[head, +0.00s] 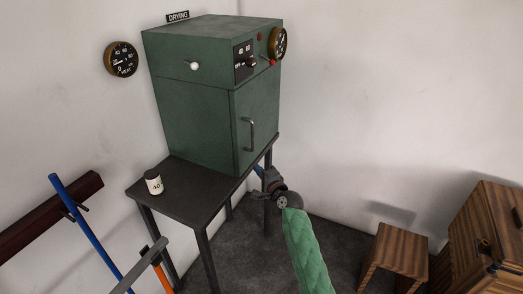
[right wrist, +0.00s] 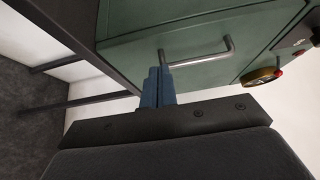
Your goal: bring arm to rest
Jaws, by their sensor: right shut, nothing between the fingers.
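My right arm comes in from the bottom in the head view, and its gripper (head: 258,170) is by the right edge of the dark table, below the green cabinet. In the right wrist view the blue fingers (right wrist: 158,80) are shut together with nothing between them. There they overlap the near end of the cabinet's metal door handle (right wrist: 207,51); I cannot tell whether they touch it. The handle also shows in the head view (head: 249,134), above the gripper. The cabinet door looks closed. My left gripper is not in view.
The green cabinet (head: 190,115) stands on the dark table (head: 200,192), with a small jar (head: 153,182) at its left. A blue pole (head: 85,225) and an orange-handled tool (head: 161,275) are at lower left. A wooden stool (head: 402,243) and wooden cabinet (head: 480,225) stand at right.

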